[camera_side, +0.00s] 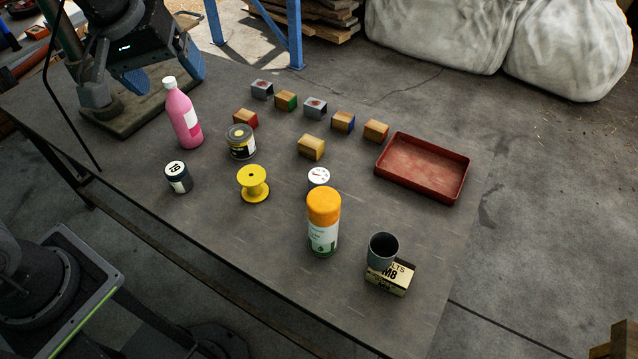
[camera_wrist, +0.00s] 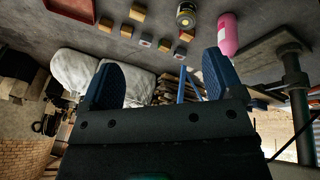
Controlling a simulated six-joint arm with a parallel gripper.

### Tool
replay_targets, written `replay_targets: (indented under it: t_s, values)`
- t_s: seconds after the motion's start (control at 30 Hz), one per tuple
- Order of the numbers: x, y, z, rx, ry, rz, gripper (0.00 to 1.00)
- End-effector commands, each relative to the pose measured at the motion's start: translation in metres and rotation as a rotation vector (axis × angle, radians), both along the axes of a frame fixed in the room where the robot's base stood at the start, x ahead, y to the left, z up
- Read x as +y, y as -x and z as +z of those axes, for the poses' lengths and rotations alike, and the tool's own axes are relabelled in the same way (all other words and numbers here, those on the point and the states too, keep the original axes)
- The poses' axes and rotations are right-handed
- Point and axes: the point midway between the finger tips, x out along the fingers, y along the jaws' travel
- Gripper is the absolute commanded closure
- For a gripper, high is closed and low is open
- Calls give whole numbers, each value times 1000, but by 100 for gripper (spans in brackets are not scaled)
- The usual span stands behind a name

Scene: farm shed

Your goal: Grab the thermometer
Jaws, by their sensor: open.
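The thermometer, a small white round dial (camera_side: 318,176) with red marks, is on the table in the side view. It sits just behind the orange-capped bottle (camera_side: 323,222), which hides its lower part. I cannot make it out in the wrist view. My gripper (camera_side: 166,78), with blue fingers, is at the upper left of the side view, behind the pink bottle and far from the dial. In the wrist view my gripper (camera_wrist: 165,82) has its fingers wide apart with nothing between them.
On the table (camera_side: 250,245) stand a pink bottle (camera_side: 183,117), a tin (camera_side: 241,142), a dark jar (camera_side: 178,178), a yellow spool (camera_side: 253,184) and several small blocks. A red tray (camera_side: 424,168) is at right.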

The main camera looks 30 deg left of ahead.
Motion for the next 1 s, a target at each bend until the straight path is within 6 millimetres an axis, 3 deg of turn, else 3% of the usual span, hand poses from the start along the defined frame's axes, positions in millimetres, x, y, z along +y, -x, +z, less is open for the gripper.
replay_targets:
  t_s: [0.1,0.27,0.5,0.73,0.83,1.0]
  values:
    - [-17,-44,-14,68,65,188,14]
    - [-43,-96,-45,146,136,460,14]
    - [-88,-161,-121,247,194,880,14]
    - [-123,-192,-199,298,208,1220,14]
    - [-131,-197,-220,306,209,1309,14]
    - [-136,-199,-239,310,208,1367,14]
